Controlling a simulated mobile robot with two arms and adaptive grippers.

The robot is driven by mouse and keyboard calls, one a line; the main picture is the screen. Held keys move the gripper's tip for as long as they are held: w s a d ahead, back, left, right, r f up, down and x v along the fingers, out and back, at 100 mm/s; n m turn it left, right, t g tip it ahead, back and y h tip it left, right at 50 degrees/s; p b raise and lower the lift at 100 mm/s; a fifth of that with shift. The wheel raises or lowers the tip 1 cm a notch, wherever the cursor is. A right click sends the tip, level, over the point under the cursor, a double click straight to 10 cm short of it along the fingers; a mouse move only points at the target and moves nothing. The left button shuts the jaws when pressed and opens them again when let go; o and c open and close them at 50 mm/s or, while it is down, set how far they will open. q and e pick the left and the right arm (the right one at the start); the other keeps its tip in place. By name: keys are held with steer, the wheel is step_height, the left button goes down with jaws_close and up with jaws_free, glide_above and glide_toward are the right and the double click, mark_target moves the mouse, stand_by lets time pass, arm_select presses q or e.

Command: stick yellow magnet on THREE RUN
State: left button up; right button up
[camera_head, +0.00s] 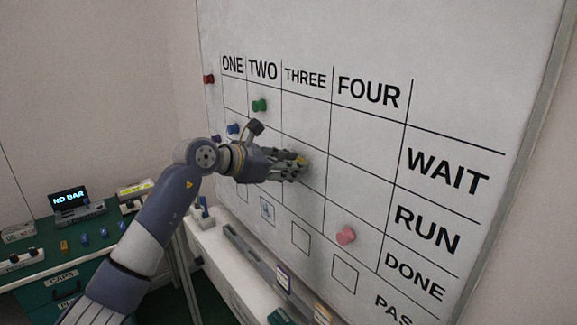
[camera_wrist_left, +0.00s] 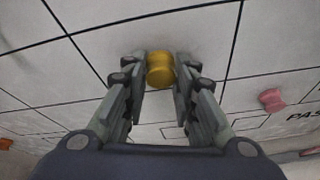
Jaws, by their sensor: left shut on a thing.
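My left gripper (camera_head: 296,168) is shut on the yellow magnet (camera_head: 302,160) in front of the whiteboard (camera_head: 375,150). In the left wrist view the yellow magnet (camera_wrist_left: 159,70) sits between the two fingertips, its round side showing. In the head view it appears over the THREE column, in the RUN row. The fingers partly cover that cell. I cannot tell whether the magnet touches the board. My right gripper is not in view.
A green magnet (camera_head: 259,105) is under TWO in the WAIT row. A blue magnet (camera_head: 233,128) is farther left, a red one (camera_head: 208,79) near the left edge. A pink magnet (camera_head: 345,235) is lower right. A white ledge (camera_head: 225,250) runs below; a green bench (camera_head: 75,255) stands left.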

arm_select(q)
steer(key=shift+r, duration=0.15)
steer(key=o, duration=1.1)
